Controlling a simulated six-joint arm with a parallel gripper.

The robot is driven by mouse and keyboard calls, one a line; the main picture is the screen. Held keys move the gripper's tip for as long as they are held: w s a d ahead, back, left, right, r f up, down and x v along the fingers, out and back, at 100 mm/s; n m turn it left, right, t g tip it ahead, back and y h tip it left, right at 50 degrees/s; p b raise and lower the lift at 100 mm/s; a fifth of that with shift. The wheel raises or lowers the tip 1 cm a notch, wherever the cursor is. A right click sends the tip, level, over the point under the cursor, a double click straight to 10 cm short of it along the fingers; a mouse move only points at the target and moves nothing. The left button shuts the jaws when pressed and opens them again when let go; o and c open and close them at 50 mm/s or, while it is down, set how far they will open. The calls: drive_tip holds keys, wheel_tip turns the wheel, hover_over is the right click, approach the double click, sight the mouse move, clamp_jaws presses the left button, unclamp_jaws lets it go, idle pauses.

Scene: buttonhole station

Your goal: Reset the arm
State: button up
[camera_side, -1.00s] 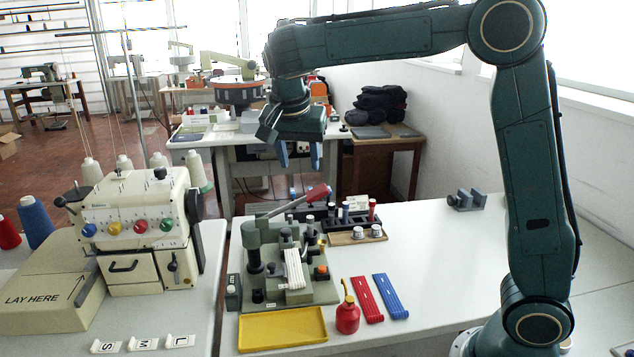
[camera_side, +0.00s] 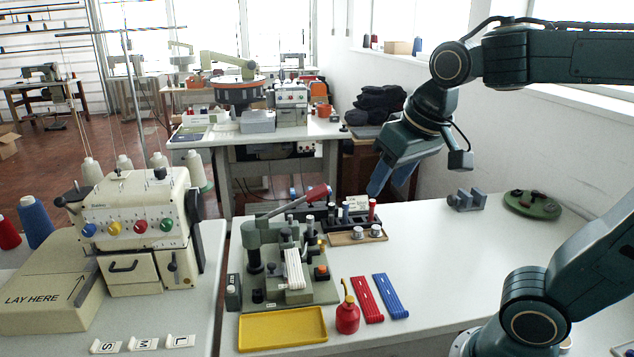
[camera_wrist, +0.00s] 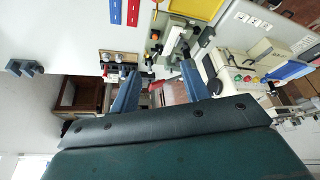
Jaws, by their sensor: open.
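My gripper (camera_side: 391,180) hangs in the air over the back of the white table in the side view, tilted, with its two blue fingers apart and nothing between them. In the wrist view the two fingers of my gripper (camera_wrist: 160,88) also stand apart and empty. The green buttonhole fixture (camera_side: 285,265) with its red-handled lever (camera_side: 318,193) stands on the table, to the left of and below my gripper. My gripper touches nothing that I can see.
A yellow tray (camera_side: 283,329), a red oil can (camera_side: 347,315), a red strip (camera_side: 366,299) and a blue strip (camera_side: 390,296) lie at the front. A grey block (camera_side: 466,200) and a green dish (camera_side: 532,205) sit at the back right. The table's middle right is clear.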

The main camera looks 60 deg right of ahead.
drive_tip(key=s+a+f+n+t+y, duration=0.1)
drive_tip(key=s+a+f+n, duration=0.1)
drive_tip(key=s, duration=0.5)
drive_tip(key=shift+a+f+n, duration=0.35)
drive_tip(key=shift+f+n, duration=0.45)
drive_tip(key=shift+f, duration=0.1)
drive_tip(key=shift+w, duration=0.1)
